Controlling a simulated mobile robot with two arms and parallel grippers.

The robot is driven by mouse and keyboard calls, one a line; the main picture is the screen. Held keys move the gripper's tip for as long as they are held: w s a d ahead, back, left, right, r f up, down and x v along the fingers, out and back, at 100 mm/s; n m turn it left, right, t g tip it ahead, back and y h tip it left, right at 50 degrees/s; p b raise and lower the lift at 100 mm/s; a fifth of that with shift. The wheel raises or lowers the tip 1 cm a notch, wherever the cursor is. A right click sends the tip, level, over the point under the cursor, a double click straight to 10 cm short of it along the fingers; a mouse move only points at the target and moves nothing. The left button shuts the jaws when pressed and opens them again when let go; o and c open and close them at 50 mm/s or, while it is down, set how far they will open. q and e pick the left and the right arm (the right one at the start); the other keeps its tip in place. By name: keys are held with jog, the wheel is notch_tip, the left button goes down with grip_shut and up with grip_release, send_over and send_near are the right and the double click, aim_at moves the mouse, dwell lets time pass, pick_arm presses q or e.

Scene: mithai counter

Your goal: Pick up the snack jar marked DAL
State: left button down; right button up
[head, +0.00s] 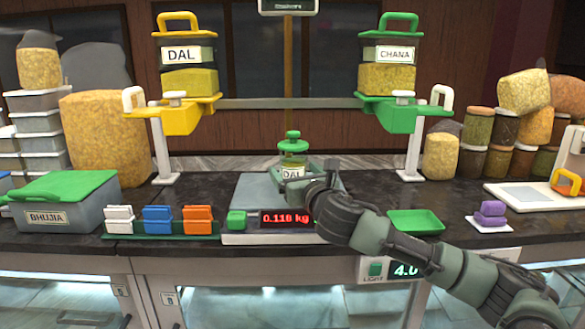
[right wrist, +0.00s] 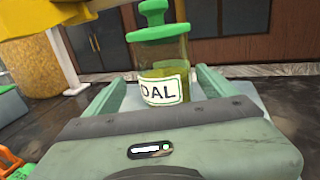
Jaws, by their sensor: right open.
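The snack jar marked DAL (head: 292,162) is a small clear jar with a green knobbed lid and yellow contents. It stands upright on the weighing scale, partly hidden by my right gripper (head: 307,178). In the right wrist view the jar (right wrist: 160,58) stands between the two green fingers, its label facing the camera. The fingers are apart, with a visible gap on each side of the jar. My left gripper is not in view.
The scale (head: 240,238) reads 0.118 kg. A yellow dispenser (head: 188,80) labelled DAL and a green one (head: 387,78) labelled CHANA stand on either side. A green tray (head: 416,222) lies to the right. A BHUJIA box (head: 65,205) stands at left.

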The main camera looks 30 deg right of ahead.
jog(key=p+x, duration=0.1)
jog(key=x, duration=0.1)
jog(key=p+x, duration=0.1)
jog(key=x, duration=0.1)
jog(key=shift+w+d, duration=0.3)
jog(key=shift+d, duration=0.15)
jog(key=shift+w+f, duration=0.1)
jog(key=shift+w, duration=0.15)
jog(key=shift+s, duration=0.1)
jog(key=shift+c, duration=0.7)
jog(key=c, duration=1.5)
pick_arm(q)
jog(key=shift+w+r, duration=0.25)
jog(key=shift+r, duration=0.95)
pick_arm(e)
grip_shut()
